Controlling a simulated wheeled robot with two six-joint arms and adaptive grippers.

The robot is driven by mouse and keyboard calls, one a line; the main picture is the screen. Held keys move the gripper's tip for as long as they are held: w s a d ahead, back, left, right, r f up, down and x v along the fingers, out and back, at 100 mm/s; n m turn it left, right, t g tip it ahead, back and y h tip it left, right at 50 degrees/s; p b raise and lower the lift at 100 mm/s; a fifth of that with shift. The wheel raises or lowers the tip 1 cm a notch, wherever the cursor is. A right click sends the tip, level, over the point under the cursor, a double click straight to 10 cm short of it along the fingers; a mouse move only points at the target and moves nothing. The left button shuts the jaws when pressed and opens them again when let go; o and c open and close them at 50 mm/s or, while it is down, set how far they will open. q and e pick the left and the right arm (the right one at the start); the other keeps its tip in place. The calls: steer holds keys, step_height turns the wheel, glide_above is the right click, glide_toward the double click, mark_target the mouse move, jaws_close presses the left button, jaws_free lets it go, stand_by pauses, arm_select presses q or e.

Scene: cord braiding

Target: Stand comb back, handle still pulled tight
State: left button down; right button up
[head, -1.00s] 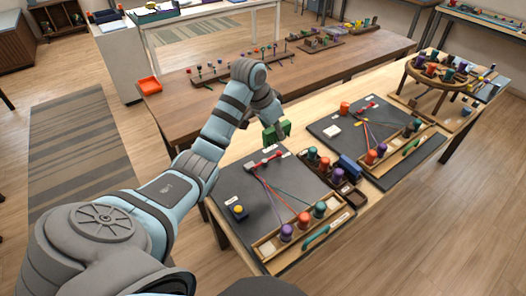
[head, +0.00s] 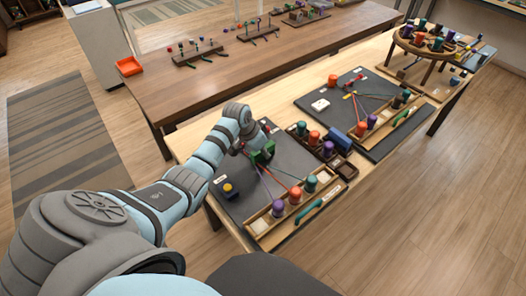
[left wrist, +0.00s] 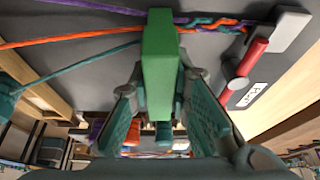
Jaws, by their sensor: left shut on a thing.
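My left gripper (head: 262,153) is shut on a green block (left wrist: 160,60), seemingly the comb, low over the near dark board (head: 226,170). In the left wrist view the block stands between the finger pads, close to the cords. My gripper largely hides that end of the cords in the head view. A teal handle (head: 309,213) lies along the spool tray's front. My right gripper is out of view.
The spool tray (head: 262,226) holds purple, orange and teal spools. A dark tray (head: 345,170) with spools and a blue block (head: 341,143) stands to the right, before a second corded board (head: 310,98).

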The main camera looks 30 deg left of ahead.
arm_select(q)
steer(key=c, duration=1.5)
jaws_free()
